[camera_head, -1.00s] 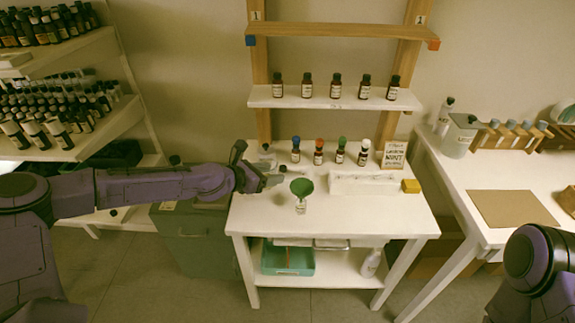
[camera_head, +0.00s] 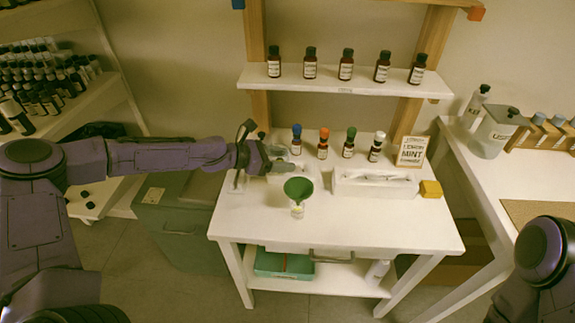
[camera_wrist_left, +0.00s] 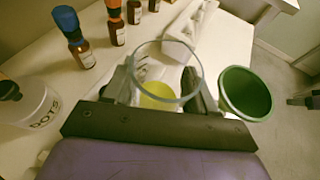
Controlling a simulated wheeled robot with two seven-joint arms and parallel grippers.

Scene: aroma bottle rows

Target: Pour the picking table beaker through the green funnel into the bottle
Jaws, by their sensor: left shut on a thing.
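My left gripper (camera_head: 276,166) is shut on a clear glass beaker, over the left part of the white table. In the left wrist view the beaker (camera_wrist_left: 167,62) shows its round rim and a yellow content at its bottom. The green funnel (camera_head: 299,187) sits in the mouth of a small clear bottle (camera_head: 297,211) on the table, to the right of and nearer than my gripper. The funnel also shows in the left wrist view (camera_wrist_left: 246,93), right of the beaker and apart from it. The beaker's outline is hard to make out in the head view. My right gripper is out of view.
Several dark bottles with coloured caps (camera_head: 323,148) stand behind the funnel. A white holder (camera_head: 376,186), a yellow block (camera_head: 430,189) and a lettered sign (camera_head: 411,151) are to the right. The front of the white table (camera_head: 345,228) is clear.

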